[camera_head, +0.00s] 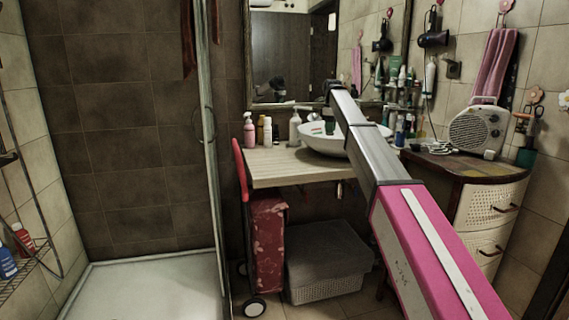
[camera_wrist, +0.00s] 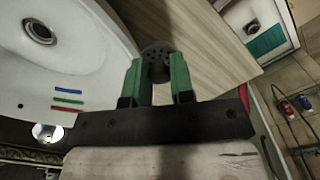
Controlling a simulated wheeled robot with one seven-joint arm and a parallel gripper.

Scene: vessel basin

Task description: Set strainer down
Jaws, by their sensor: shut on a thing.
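In the wrist view, my gripper (camera_wrist: 158,70) has two green fingers shut on the dark round strainer (camera_wrist: 155,52), whose perforated face shows between and just past the fingertips. The strainer appears over the pale wooden countertop (camera_wrist: 205,45), close to the edge of the white basin (camera_wrist: 90,50). Its height above the wood is hard to tell. The head view also shows the basin (camera_head: 318,142) on the countertop (camera_head: 285,165), with my arm reaching across it toward the mirror. The strainer cannot be made out in the head view.
The basin has a drain (camera_wrist: 40,31) and blue, green and red strips (camera_wrist: 68,101) inside. Bottles (camera_head: 249,130) stand at the countertop's back left. A white heater (camera_head: 478,130) sits on the right cabinet. The countertop's front left is clear.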

